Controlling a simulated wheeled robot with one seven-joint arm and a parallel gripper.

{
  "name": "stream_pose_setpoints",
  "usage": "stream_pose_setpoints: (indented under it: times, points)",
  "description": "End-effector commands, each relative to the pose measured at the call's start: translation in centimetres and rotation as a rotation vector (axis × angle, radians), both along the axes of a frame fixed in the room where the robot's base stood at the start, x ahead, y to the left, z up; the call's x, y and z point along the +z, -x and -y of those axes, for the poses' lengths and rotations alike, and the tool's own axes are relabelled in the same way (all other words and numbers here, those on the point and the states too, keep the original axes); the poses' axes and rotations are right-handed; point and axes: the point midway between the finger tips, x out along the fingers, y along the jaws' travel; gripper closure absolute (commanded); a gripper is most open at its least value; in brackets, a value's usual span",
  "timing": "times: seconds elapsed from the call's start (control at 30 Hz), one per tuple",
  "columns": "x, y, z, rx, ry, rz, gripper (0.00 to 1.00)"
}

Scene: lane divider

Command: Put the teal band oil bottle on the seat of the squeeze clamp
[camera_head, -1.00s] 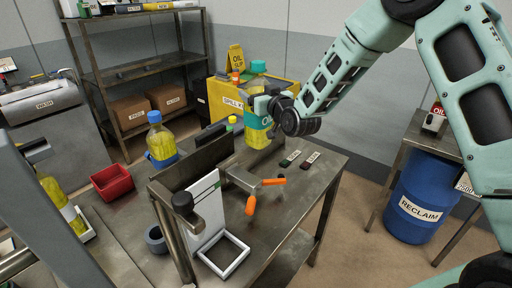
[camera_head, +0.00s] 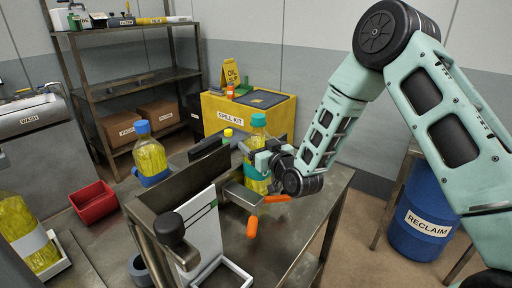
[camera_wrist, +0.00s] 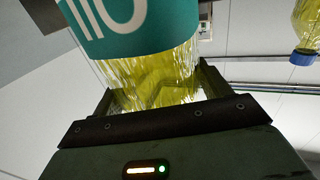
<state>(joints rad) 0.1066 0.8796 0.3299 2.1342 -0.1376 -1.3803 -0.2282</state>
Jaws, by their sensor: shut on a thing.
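The teal band oil bottle (camera_head: 258,137) has a teal cap, yellow oil and a teal band. My gripper (camera_head: 263,160) is shut on it from the right, and the bottle is upright. The wrist view shows its teal band (camera_wrist: 135,25) and yellow oil between my fingers (camera_wrist: 155,90). The squeeze clamp (camera_head: 236,194), with a grey metal part and orange handles, is on the metal bench just in front of the bottle. The bottle's base is partly hidden behind the clamp, so I cannot tell whether it touches the seat.
A dark upright plate (camera_head: 180,180) and a white panel (camera_head: 200,232) with a black knob stand left of the clamp. A white-banded bottle (camera_head: 22,222) and red bin (camera_head: 93,202) are further left. The yellow spill kit (camera_head: 225,118) is behind.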

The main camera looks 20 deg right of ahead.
Motion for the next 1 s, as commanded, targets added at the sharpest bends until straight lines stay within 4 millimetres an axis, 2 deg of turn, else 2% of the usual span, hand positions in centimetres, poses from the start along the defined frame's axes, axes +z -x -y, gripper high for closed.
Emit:
stream_pose_setpoints:
  times: [0.4,0.43,0.5,0.87,1.0]
  points:
    - [-0.2,0.0,0.0,0.0,-0.001,0.008,0.95]
    - [-0.4,0.1,0.0,0.0,0.0,0.002,0.21]
    - [-0.3,0.1,0.0,0.0,0.0,0.002,0.02]
    - [0.1,0.1,0.0,0.0,0.0,0.002,0.02]
    - [-0.3,1.7,0.4,0.001,0.001,0.0,0.02]
